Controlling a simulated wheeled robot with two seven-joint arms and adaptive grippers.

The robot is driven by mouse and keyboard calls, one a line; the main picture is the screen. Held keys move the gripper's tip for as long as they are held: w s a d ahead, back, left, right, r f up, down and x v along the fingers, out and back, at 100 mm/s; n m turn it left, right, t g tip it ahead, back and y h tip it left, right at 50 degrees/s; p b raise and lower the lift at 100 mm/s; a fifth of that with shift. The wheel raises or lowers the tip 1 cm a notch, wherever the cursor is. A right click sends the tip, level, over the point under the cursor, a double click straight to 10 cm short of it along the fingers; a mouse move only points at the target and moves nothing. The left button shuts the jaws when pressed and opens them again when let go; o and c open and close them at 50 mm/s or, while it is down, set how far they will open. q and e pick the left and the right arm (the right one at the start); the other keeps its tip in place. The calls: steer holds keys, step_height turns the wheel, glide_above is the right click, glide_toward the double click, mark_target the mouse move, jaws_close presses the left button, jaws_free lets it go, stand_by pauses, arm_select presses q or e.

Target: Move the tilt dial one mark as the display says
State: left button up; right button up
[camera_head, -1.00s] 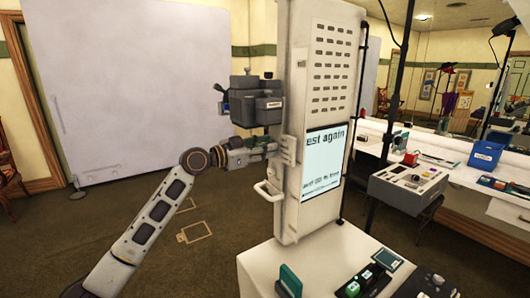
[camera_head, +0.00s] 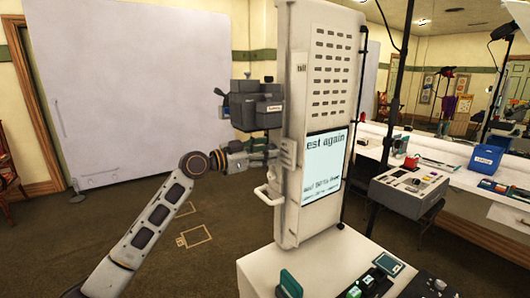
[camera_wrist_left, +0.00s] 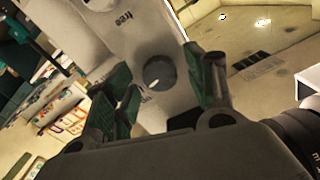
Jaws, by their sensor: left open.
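A tall white cabinet (camera_head: 292,200) carries a lit display (camera_head: 323,165). Its large line ends in "est again", cut off at the left; the small line below is too blurred to read. My left gripper (camera_head: 272,153) is at the cabinet's left side, below a grey camera-like box (camera_head: 256,107). In the left wrist view, a round dark dial (camera_wrist_left: 159,72) with a small light mark sits on a pale panel between the green-padded fingers of my left gripper (camera_wrist_left: 165,85). The fingers are open; I see no clear contact. A short upside-down word is printed beside the dial. My right gripper is out of view.
A white handle (camera_head: 268,194) sticks out below my left gripper. A white-topped counter (camera_head: 262,268) with a green lever and buttons stands in front. A grey control box (camera_head: 410,190) is at the right. Open carpet lies to the left.

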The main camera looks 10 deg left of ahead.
arm_select(q)
steer(key=v, duration=1.2)
stand_by(0.3)
steer(key=shift+r, duration=0.1)
stand_by(0.3)
